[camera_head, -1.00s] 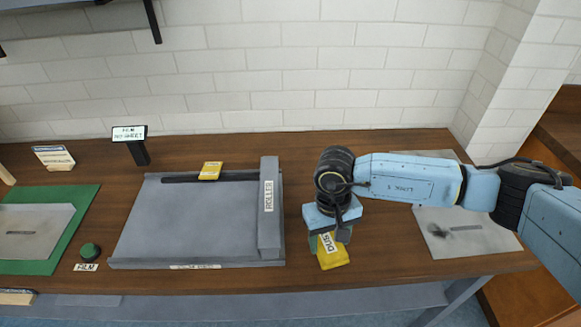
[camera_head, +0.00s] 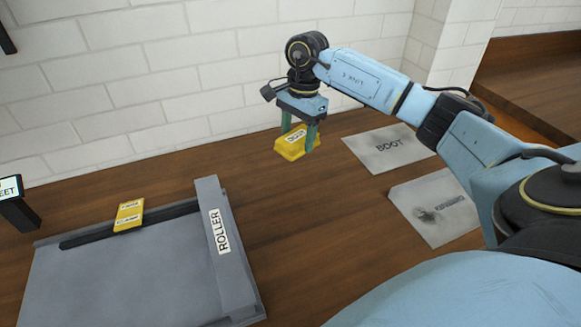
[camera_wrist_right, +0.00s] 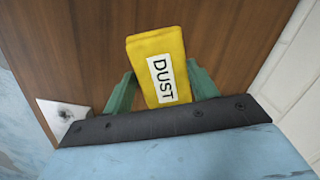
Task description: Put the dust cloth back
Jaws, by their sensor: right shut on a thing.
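The dust cloth (camera_head: 291,146) is a folded yellow cloth with a white label. My right gripper (camera_head: 312,138) is shut on it near the back of the wooden table, close to the white wall. In the right wrist view the cloth (camera_wrist_right: 158,55) sits between the two green fingers (camera_wrist_right: 162,88), its label reading DUST. I cannot tell whether the cloth touches the table. My left gripper is not in view.
Bare table lies between.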

